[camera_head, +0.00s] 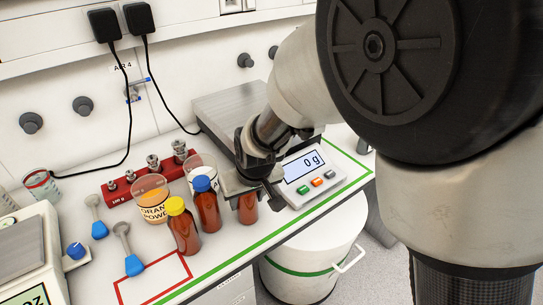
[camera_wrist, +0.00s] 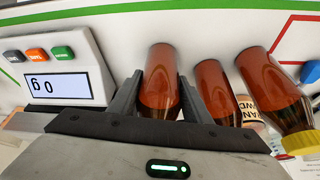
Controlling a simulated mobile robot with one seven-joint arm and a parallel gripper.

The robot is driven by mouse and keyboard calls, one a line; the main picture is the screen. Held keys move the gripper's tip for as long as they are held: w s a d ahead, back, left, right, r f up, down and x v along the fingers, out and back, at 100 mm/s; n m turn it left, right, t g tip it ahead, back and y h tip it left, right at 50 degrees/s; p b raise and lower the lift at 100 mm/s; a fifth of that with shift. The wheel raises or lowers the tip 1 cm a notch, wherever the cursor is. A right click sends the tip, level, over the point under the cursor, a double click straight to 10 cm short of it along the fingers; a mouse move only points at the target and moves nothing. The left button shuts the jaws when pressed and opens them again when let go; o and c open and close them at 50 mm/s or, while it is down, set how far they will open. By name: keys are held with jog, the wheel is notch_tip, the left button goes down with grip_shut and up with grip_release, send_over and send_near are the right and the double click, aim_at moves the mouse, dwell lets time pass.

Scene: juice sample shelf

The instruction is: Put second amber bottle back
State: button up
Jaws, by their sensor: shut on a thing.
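My gripper (camera_head: 251,192) is shut on an amber bottle (camera_head: 248,211) near the front of the bench, left of the scale display. In the wrist view the held bottle (camera_wrist: 161,75) sits between both fingers; its top is hidden by the gripper. An amber bottle with a blue cap (camera_head: 206,208) stands just left of it. An amber bottle with a yellow cap (camera_head: 184,232) stands further left and nearer the front; it also shows in the wrist view (camera_wrist: 270,88). I cannot tell whether the held bottle touches the bench.
A scale display reading 0 g (camera_head: 306,168) is right of my gripper, its metal pan (camera_head: 225,103) behind. An orange powder cup (camera_head: 152,205), another cup (camera_head: 200,165) and a red weight block (camera_head: 128,194) stand behind the bottles. Blue-handled scoops (camera_head: 134,264) and a red-outlined area (camera_head: 160,283) lie left.

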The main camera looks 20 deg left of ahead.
jog(key=shift+f, duration=0.2)
jog(key=o, duration=1.4)
jog(key=shift+c, duration=0.2)
jog(key=shift+r, duration=0.1)
jog(key=shift+r, duration=0.25)
jog(key=p+v, duration=0.2)
jog(key=v, duration=0.9)
jog(key=d+r+m+t, duration=0.15)
jog(key=d+r, duration=0.25)
jog(key=d, duration=0.4)
jog(key=d+r+m+g, duration=0.15)
jog(key=d+r, duration=0.25)
jog(key=d, duration=0.5)
jog(key=s+d+r+m+t+h, duration=0.1)
jog(key=s+d+m, duration=0.1)
jog(key=s+d, duration=0.2)
jog(key=s+d+r+m+t+h, duration=0.1)
jog(key=s+d+m+h, duration=0.1)
jog(key=s+d, duration=0.3)
jog(key=d+m, duration=0.1)
jog(key=d, duration=0.3)
jog(key=shift+s+d, duration=0.2)
jog(key=shift+d, duration=0.15)
